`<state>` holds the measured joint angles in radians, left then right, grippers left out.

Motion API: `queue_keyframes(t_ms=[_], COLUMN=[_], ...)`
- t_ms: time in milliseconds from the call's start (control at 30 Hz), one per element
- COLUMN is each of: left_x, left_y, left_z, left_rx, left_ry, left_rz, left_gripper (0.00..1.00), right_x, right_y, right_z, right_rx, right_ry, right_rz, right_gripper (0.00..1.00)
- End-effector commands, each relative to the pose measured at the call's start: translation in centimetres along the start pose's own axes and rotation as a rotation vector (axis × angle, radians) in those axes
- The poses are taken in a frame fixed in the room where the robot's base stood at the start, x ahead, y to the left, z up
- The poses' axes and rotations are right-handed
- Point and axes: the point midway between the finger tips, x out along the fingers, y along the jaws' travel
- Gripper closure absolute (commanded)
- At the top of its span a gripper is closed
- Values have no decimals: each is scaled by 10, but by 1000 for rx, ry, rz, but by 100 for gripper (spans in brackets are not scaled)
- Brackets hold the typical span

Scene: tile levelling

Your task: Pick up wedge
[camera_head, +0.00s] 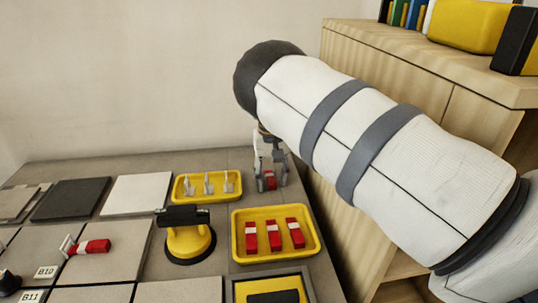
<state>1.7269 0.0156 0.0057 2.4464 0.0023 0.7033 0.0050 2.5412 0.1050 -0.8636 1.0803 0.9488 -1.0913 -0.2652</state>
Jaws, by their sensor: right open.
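Several red wedges with a white band are in view. Three red wedges (275,234) lie side by side in a yellow tray (236,259) near the table's right edge. Another red wedge (95,246) lies on a grey tile at the left, next to a white clip (68,246). My right gripper (269,172) points down behind the yellow tray, near the table's right edge. It is open, with a small red piece, likely a wedge (269,182), between or just behind its fingers; contact cannot be told. My left gripper is out of view.
A second yellow tray (178,197) holds white clips. A yellow suction lifter (190,244) with a black handle stands in the middle. Dark and light tiles (136,194) cover the left. A wooden shelf unit (400,72) stands close on the right, behind my right arm.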

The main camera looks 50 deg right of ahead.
Motion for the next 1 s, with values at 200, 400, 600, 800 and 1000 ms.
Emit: queue_keyframes(t_ms=[200,400,600,800,1000], left_x=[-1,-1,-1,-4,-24], left_y=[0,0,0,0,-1], left_z=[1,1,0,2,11], left_rx=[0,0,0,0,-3], left_ry=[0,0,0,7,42], left_rz=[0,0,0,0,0], left_gripper=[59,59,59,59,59], right_x=[-1,-1,-1,-14,-66], right_y=[0,0,0,-1,-2], right_z=[0,0,0,0,19], right_rx=[0,0,0,0,2], right_ry=[1,1,1,2,4], right_rz=[-1,-1,-1,-4,-9], right_gripper=[67,95,95,95,95])
